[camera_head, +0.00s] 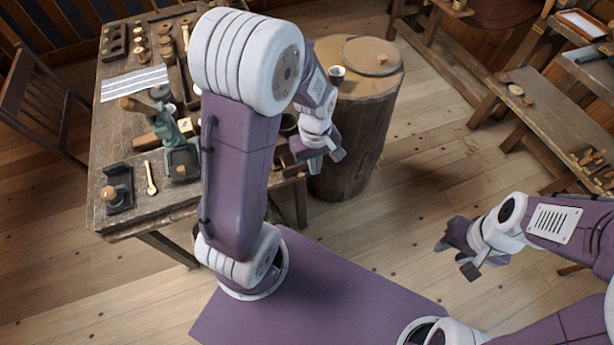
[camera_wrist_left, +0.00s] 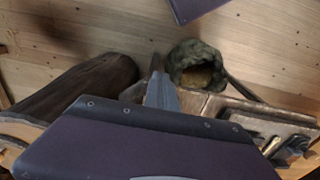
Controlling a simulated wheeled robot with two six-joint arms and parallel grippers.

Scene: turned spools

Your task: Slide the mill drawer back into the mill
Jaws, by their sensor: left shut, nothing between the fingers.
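A green cast piece (camera_head: 181,160) with a wooden-handled arm stands on the workbench and may be the mill; I cannot tell for sure. I cannot pick out the mill drawer with certainty; part of the bench is hidden behind my left arm. My left gripper (camera_head: 326,162) is shut and empty, beyond the bench's right edge and close to the stump. Its fingers (camera_wrist_left: 161,90) show in the left wrist view, over the bench edge. My right gripper (camera_head: 456,261) is open and empty above the bare floor, far from the bench.
An open sack (camera_wrist_left: 196,65) sits on the floor. Floor between stump and right shelves is clear.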

